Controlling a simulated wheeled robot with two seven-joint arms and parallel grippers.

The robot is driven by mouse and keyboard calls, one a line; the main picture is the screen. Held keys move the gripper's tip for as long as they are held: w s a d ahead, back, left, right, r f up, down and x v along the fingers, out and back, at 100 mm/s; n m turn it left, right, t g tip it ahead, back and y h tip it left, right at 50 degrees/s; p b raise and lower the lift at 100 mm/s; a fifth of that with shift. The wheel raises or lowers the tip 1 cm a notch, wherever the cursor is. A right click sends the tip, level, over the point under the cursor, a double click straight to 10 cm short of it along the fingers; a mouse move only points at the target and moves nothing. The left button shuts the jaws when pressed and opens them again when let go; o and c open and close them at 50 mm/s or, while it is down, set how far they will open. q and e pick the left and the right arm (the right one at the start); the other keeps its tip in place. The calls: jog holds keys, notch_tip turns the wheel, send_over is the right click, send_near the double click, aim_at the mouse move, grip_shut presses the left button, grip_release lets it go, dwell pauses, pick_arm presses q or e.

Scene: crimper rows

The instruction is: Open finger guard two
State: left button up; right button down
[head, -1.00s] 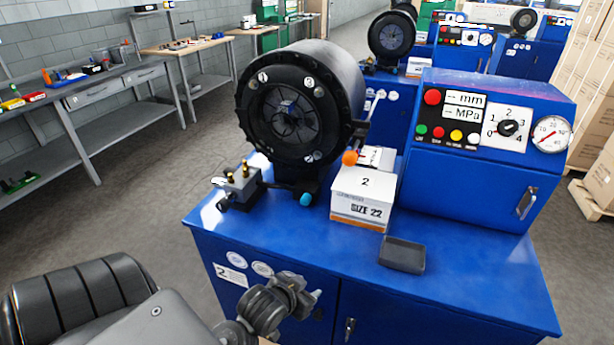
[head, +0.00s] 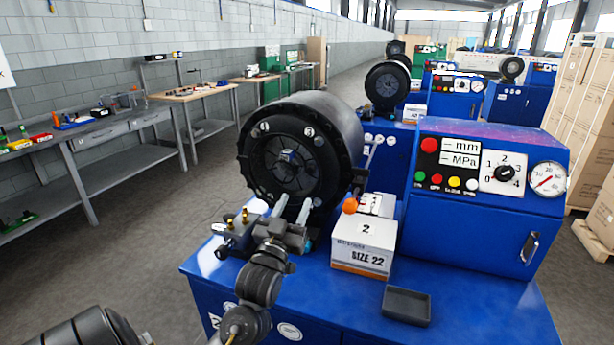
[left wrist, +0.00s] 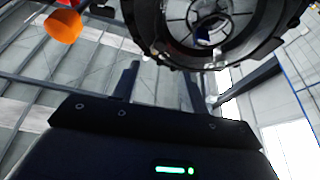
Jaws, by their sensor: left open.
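The machine marked 2 carries a large black round crimping head (head: 292,158) with a dark disc-like front that may be the finger guard; I cannot make out a separate guard edge. An orange ball knob (head: 350,205) sits at its lower right; an orange knob also shows in the left wrist view (left wrist: 62,26). My left gripper (head: 292,208) is open and empty, its two pale fingers pointing up in front of the head's lower rim. In the left wrist view the dark fingers (left wrist: 163,85) rise below the black ring (left wrist: 215,35). The right gripper is out of view.
A white SIZE 22 box (head: 363,248) stands right of the head, with a small black tray (head: 406,305) in front. A blue control cabinet (head: 480,215) stands at right. A metal block with brass fittings (head: 240,232) is beside my left wrist.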

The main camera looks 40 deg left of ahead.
aim_at(310, 171)
pick_arm(q)
jog(key=p+x, duration=0.3)
jog(key=x, duration=0.7)
jog(key=shift+f, duration=0.1)
grip_shut()
